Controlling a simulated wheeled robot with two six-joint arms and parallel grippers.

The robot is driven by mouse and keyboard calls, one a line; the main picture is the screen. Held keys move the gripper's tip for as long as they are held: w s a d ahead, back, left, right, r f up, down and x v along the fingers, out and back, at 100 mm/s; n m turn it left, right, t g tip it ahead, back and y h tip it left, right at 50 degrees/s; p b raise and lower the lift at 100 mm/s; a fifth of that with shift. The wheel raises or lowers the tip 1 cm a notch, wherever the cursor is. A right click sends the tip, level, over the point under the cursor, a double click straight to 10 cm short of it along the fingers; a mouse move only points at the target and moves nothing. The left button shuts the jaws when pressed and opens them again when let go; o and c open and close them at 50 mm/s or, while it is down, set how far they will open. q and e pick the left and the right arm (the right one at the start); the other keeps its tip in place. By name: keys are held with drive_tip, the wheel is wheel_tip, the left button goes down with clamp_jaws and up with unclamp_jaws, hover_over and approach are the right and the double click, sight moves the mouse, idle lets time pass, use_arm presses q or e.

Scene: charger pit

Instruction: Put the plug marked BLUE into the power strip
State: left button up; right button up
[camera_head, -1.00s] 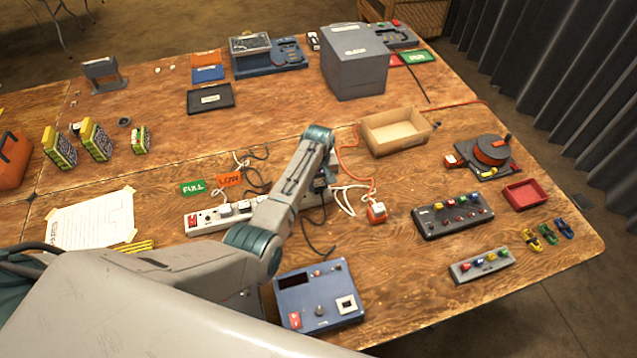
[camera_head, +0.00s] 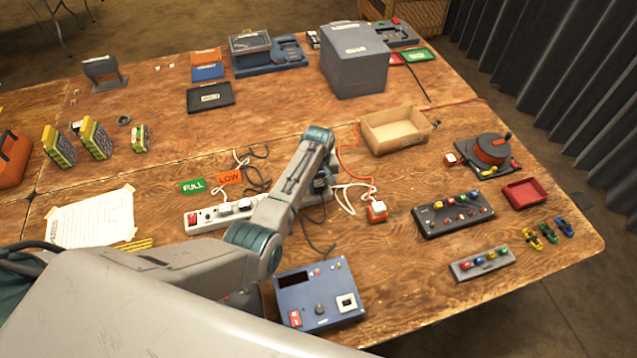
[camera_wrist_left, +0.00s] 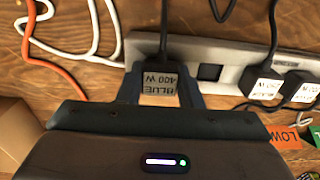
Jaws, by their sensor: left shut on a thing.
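The plug marked BLUE, 400 W (camera_wrist_left: 159,82), is black with a white label and sits between the two fingers of my left gripper (camera_wrist_left: 161,92) in the wrist view. The gripper is shut on it. The plug is over the end of the white power strip (camera_wrist_left: 230,58); I cannot tell how far it is seated. A dark empty socket (camera_wrist_left: 209,72) shows beside it. The strip also shows in the head view (camera_head: 205,219), where my left arm hides its right end. The gripper tips (camera_head: 322,184) are partly hidden there too. My right gripper is not in view.
Other labelled plugs (camera_wrist_left: 265,85) stand in the strip. White and orange cords and a white plug on an orange block (camera_head: 377,211) lie right of the gripper. A blue control box (camera_head: 320,297) is in front. A cardboard box (camera_head: 395,130) stands behind.

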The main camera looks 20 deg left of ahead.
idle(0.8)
use_arm(q)
drive_tip(key=o, duration=1.4)
wheel_tip(320, 180, up, 5)
drive_tip(key=p, duration=0.5)
drive_tip(key=shift+r+p, duration=0.15)
drive_tip(key=shift+p, duration=0.15)
drive_tip(key=shift+r, duration=1.05)
